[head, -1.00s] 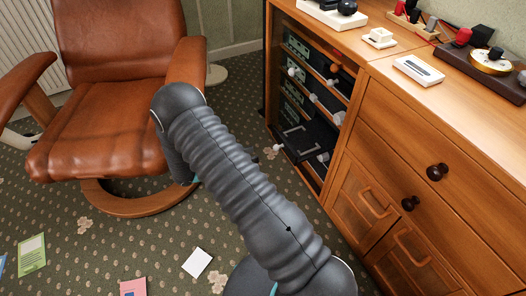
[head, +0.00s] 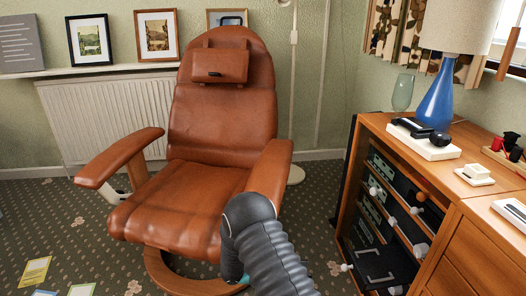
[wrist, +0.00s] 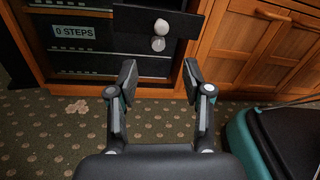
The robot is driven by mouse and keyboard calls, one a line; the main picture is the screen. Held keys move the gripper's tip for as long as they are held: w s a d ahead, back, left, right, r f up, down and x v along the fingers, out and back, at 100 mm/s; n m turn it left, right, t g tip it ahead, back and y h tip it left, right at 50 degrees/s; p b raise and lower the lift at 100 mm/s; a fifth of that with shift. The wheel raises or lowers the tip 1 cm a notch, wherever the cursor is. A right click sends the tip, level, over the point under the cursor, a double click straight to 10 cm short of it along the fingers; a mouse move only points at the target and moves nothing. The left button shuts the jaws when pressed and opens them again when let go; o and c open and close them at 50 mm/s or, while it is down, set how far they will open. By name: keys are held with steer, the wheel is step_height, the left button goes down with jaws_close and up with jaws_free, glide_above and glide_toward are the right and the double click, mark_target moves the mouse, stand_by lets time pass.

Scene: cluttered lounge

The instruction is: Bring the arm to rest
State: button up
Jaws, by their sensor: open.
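My gripper (wrist: 158,85) shows in the wrist view with its two fingers apart and nothing between them. It hangs over the patterned carpet and faces the open-fronted wooden cabinet. In the head view my grey ribbed arm rises at the lower middle, in front of the leather chair, and my gripper is hidden there. A dark panel with white knobs (wrist: 158,44) stands just beyond the fingertips in the wrist view; I cannot tell the exact gap.
A brown leather armchair (head: 200,190) stands left of my arm. The wooden cabinet (head: 452,215) on the right bears a blue lamp (head: 437,100) and small items. Flat cards (head: 36,271) lie on the carpet at lower left. Carpet between chair and cabinet looks clear.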

steer(key=s+a+f+m+g+y, duration=0.1)
steer(key=s+m+g+y, duration=0.3)
steer(key=s+m+y, duration=0.45)
steer(key=s+r+m+t+y, duration=0.3)
steer(key=s+r, duration=0.2)
steer(key=r, duration=0.5)
steer(key=s+r+m+t+y, duration=0.3)
steer(key=s+r, duration=0.3)
steer(key=r, duration=0.5)
steer(key=s+r+m+t+y, duration=0.3)
steer(key=s+r+m+t, duration=0.1)
steer(key=r, duration=0.7)
steer(key=shift+s+d+r+m, duration=0.15)
steer(key=shift+s+d+m, duration=0.05)
steer(key=shift+s+m, duration=0.55)
steer(key=shift+s, duration=0.1)
